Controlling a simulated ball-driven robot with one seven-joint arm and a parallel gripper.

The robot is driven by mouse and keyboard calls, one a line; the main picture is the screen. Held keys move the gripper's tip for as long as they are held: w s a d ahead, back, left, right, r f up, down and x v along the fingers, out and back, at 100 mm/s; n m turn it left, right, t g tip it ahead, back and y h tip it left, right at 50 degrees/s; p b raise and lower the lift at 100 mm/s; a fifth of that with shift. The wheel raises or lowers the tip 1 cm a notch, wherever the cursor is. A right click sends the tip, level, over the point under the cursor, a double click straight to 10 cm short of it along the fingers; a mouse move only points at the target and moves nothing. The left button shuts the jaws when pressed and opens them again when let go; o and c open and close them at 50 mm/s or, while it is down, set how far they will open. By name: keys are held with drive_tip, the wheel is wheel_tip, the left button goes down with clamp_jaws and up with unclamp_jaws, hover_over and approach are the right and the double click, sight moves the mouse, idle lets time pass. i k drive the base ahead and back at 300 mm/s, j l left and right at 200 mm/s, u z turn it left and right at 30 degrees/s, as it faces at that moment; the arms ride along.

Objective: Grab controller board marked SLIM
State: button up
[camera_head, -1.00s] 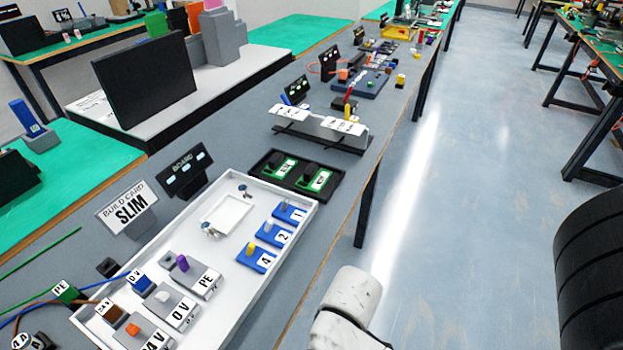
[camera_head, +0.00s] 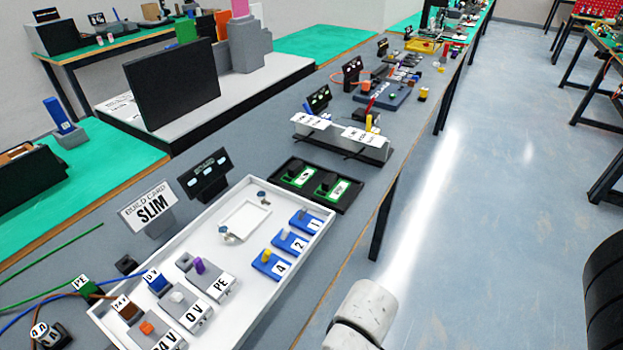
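Two green boards with black blocks and white labels lie in a black tray (camera_head: 316,203) beyond the white work tray. The left board (camera_head: 297,176) and the right board (camera_head: 333,187) lie side by side. Their label text is too small to read, so I cannot tell which is marked SLIM. A build card (camera_head: 150,206) reading SLIM stands at the left of the white tray. A white rounded part of my arm (camera_head: 365,308) shows at the bottom edge. My gripper is not in view.
The white tray (camera_head: 245,326) holds blue blocks marked 1, 2 and 4 and grey blocks marked PE, 0 V and 24 V. A black sign (camera_head: 205,174) and a white-plated stand (camera_head: 343,143) are near the boards. Clear floor (camera_head: 480,220) lies right of the bench.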

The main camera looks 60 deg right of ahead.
sight(298, 174)
drive_tip(key=i+z, duration=0.2)
drive_tip(key=z, duration=0.2)
drive_tip(key=i+z, duration=0.2)
drive_tip(key=z, duration=0.2)
drive_tip(key=i+z, duration=0.2)
drive_tip(key=z, duration=0.2)
